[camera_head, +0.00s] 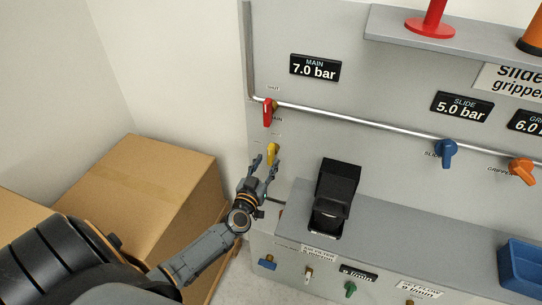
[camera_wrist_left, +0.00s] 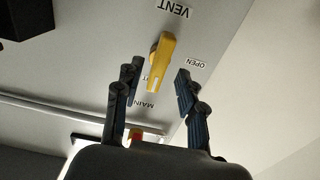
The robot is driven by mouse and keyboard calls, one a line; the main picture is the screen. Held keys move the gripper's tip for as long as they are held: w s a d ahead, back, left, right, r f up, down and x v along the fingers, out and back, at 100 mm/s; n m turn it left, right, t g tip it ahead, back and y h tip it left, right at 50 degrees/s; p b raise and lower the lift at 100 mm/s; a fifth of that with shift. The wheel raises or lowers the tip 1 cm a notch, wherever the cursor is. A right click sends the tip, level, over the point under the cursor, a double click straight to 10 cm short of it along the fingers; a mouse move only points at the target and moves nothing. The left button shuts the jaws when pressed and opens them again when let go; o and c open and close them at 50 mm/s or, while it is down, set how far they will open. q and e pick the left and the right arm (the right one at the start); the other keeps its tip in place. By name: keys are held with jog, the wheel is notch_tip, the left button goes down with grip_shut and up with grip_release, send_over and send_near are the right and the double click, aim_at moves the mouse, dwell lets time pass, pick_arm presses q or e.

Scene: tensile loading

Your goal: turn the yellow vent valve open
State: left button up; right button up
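The yellow vent valve (camera_head: 272,153) is a small lever handle on the grey panel, below the red main valve. In the left wrist view the yellow handle (camera_wrist_left: 160,62) sits near the picture's middle, between the "VENT" and "OPEN" labels, with its free end towards the gripper. My left gripper (camera_head: 266,166) is open just below the handle in the head view. In the wrist view its fingers (camera_wrist_left: 157,88) stand on either side of the handle's lower part, with gaps and no clear contact. My right gripper is out of view.
The red main valve (camera_head: 267,112) sits above on the pipe (camera_head: 350,121). A black box-like device (camera_head: 334,195) stands on the ledge right of my gripper. Cardboard boxes (camera_head: 145,195) are at the left. Blue (camera_head: 446,153) and orange valves (camera_head: 521,170) are farther right.

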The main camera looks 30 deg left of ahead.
aim_at(269, 158)
pick_arm(q)
jog(key=shift+b+x, duration=0.3)
jog(key=shift+x, duration=1.9)
jog(key=shift+c, duration=0.2)
grip_shut()
